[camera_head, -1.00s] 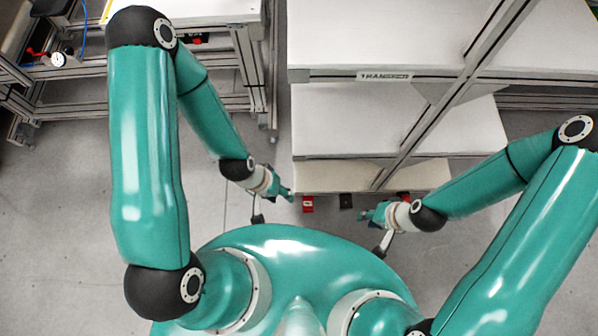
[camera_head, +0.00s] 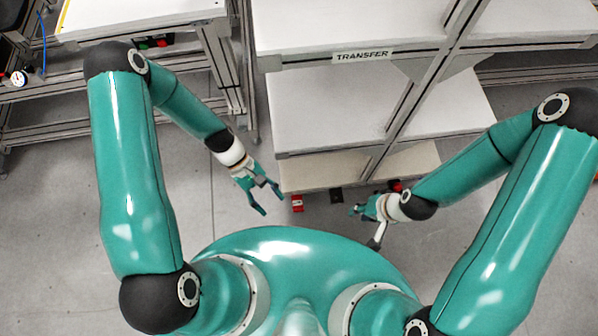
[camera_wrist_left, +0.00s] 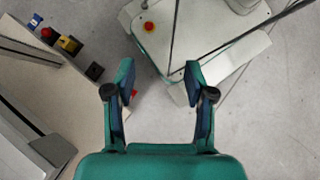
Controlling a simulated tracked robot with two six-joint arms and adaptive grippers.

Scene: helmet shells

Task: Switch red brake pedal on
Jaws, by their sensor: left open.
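A small red pedal (camera_head: 297,203) sits at floor level by the left front corner of the shelf's bottom. My left gripper (camera_head: 268,200) is open and empty, just left of this pedal and apart from it in the head view. In the left wrist view, my left gripper (camera_wrist_left: 159,68) shows both fingers spread. A bit of red (camera_wrist_left: 133,94) shows beside its left finger, which hides the rest. Whether the pedal is on or off is too small to tell. My right gripper (camera_head: 362,208) hangs before the shelf; its finger opening is unclear.
A black pedal (camera_head: 336,195) and another red item (camera_head: 396,186) line the shelf's lower front. The white shelf unit (camera_head: 330,105) carries a TRANSFER label (camera_head: 362,56). A workbench (camera_head: 150,15) stands at upper left. The floor at left is clear.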

